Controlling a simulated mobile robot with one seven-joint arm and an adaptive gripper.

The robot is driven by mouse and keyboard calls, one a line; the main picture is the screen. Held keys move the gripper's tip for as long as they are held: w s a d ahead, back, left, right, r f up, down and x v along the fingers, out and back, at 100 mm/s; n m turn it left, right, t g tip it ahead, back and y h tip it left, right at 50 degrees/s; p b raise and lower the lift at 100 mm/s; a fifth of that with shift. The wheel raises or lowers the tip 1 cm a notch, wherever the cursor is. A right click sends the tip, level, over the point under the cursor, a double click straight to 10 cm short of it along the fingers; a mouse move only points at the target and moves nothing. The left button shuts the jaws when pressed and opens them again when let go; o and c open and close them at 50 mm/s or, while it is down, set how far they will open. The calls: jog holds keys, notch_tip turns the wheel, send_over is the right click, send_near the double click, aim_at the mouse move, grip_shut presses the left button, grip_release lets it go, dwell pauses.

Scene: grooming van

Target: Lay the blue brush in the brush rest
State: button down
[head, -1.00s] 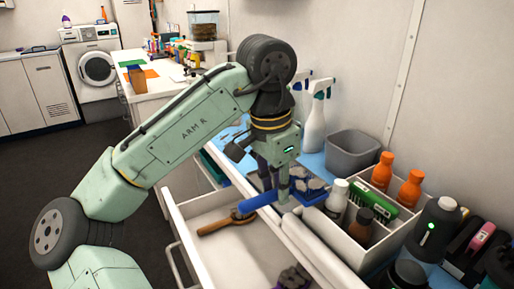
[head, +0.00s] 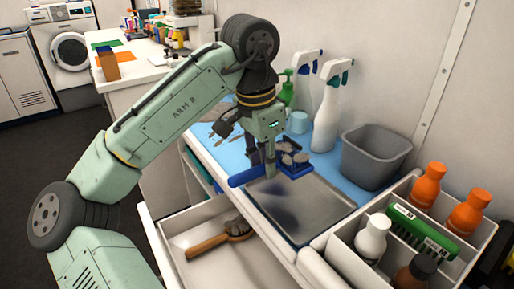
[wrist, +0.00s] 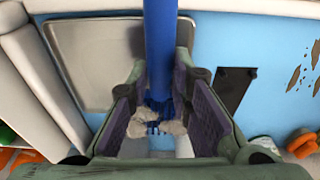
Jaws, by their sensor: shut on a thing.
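My gripper (head: 265,172) is shut on the blue brush (head: 246,178), which it holds above the worktop near the far end of a grey metal tray (head: 325,203). The brush handle points left in the head view; its head, with pale clumps of fur, is to the right. In the wrist view the blue brush (wrist: 160,50) runs between the two fingers (wrist: 162,110), handle upward. The tray is at upper left there. A dark flat piece (wrist: 234,90) lies on the blue mat to the right; I cannot tell whether it is the brush rest.
An open drawer (head: 180,228) holds a wooden brush (head: 222,240). A white caddy (head: 345,262) with bottles, a grey bin (head: 375,157) and white spray bottles (head: 329,110) stand near the wall. Brown marks (wrist: 300,72) are on the blue mat (wrist: 205,45).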

jog(key=w, duration=0.4)
jog(key=w+a+p, duration=0.1)
jog(key=w, duration=0.4)
jog(key=w+f+p, duration=0.1)
jog(key=w, duration=0.3)
jog(key=shift+w+a, duration=0.15)
jog(key=shift+a, duration=0.05)
jog(key=f, duration=0.3)
jog(key=shift+w+a+f, duration=0.1)
jog(key=shift+w, duration=0.15)
jog(key=shift+f, duration=0.25)
jog(key=shift+f+p, duration=0.3)
jog(key=shift+f, duration=0.05)
jog(key=shift+s+f, duration=0.1)
jog(key=shift+f, duration=0.15)
jog(key=c, duration=1.5)
grip_release()
jog(key=shift+f, duration=0.15)
jog(key=shift+c, duration=0.2)
jog(key=shift+o, duration=0.4)
